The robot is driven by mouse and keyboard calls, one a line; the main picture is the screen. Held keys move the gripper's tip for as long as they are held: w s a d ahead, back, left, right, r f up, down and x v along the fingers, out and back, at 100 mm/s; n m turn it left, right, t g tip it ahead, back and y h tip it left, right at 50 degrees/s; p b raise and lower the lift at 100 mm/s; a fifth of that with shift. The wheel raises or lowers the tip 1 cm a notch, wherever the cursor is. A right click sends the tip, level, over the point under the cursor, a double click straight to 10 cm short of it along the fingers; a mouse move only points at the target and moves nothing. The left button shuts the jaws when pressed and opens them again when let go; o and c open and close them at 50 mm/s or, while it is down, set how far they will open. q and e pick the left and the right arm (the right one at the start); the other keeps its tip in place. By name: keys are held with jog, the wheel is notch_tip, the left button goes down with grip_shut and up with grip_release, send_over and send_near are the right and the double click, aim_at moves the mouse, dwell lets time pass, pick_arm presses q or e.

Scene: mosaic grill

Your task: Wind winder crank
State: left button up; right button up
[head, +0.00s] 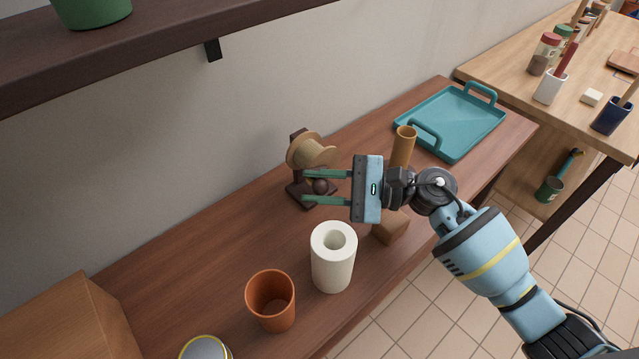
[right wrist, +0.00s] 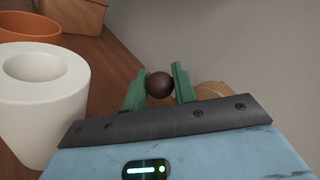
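The winder (head: 298,191) stands on the brown table near the wall. It has a dark wooden base and post and a tan spool (head: 312,152). Its crank ends in a round dark knob (head: 320,187), also seen in the right wrist view (right wrist: 160,85). My right gripper (head: 323,187) reaches in from the right, with one green finger on each side of the knob. The fingers appear to touch the knob on both sides. The rest of the crank is mostly hidden behind the gripper and knob. My left gripper is not in view.
A white hollow cylinder (head: 333,270) and an orange cup (head: 270,305) stand in front of the winder. A brown block (head: 391,228) and a tan tube (head: 402,150) are near my right wrist. A teal tray (head: 455,118) lies beyond. A dark shelf (head: 150,45) overhangs the upper left.

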grip_shut()
jog(key=shift+s+a+f+n+h+b, duration=0.1)
jog(key=shift+f+n+h+b, duration=0.25)
jog(key=shift+n+h, duration=0.2)
jog(key=shift+s+a+f+n+h+b, duration=0.1)
jog(key=shift+f+n+h+b, duration=0.1)
jog(key=shift+f+n+h, duration=1.15)
jog(key=shift+n+h, duration=0.2)
jog(key=shift+h, duration=0.4)
jog(key=shift+t, duration=0.3)
jog(key=o, duration=0.6)
grip_release()
